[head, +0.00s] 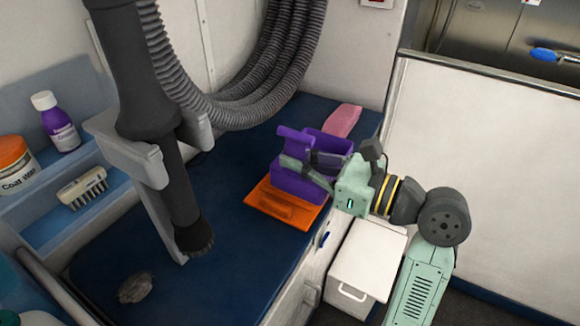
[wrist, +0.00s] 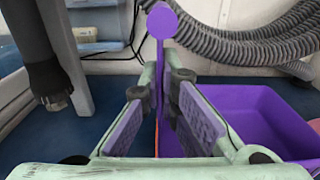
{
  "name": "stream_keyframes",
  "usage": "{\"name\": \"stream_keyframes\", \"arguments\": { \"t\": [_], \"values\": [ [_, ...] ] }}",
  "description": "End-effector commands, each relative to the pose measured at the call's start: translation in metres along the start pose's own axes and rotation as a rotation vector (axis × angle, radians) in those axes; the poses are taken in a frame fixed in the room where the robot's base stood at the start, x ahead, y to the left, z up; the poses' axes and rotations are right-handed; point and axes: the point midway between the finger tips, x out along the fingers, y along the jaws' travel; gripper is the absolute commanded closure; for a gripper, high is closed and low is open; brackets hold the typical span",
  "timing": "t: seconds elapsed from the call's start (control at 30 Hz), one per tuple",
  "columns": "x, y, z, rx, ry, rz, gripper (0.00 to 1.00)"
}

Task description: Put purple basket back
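The purple basket (head: 300,185) is an open box with a raised upright part (head: 295,140). It stands on the blue bench top, partly over an orange tray-like piece. In the wrist view its open box (wrist: 255,110) lies to the right, and the upright part (wrist: 162,25) with a rounded top rises at the centre. My gripper (head: 302,163) is at the basket from the right. In the wrist view its fingers (wrist: 163,90) stand on either side of the upright part, with a gap on the left. The fingers hide part of the basket.
The orange piece (head: 285,207) lies at the bench edge, and a pink item (head: 343,120) is behind the basket. A black dryer nozzle (head: 185,200) and ribbed hose (head: 230,110) hang to the left. A white box (head: 365,262) stands below the bench.

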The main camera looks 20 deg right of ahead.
Motion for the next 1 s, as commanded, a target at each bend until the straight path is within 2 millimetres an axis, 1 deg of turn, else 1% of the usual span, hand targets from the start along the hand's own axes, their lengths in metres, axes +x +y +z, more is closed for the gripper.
{"name": "stream_keyframes", "arguments": {
  "t": [0.03,0.1,0.2,0.27,0.5,0.77,1.0],
  "values": [
    [0.007,-0.003,0.001,0.001,0.000,0.002,1.00],
    [0.014,-0.007,-0.001,0.000,0.000,0.000,1.00],
    [0.018,-0.009,-0.002,0.000,-0.001,-0.001,1.00],
    [0.018,-0.009,-0.006,0.002,-0.001,-0.002,1.00],
    [0.018,-0.009,-0.036,0.003,-0.002,-0.003,1.00],
    [0.018,-0.009,-0.037,0.000,0.000,-0.001,1.00],
    [0.018,-0.009,-0.044,0.001,-0.001,-0.001,1.00]
  ]
}}
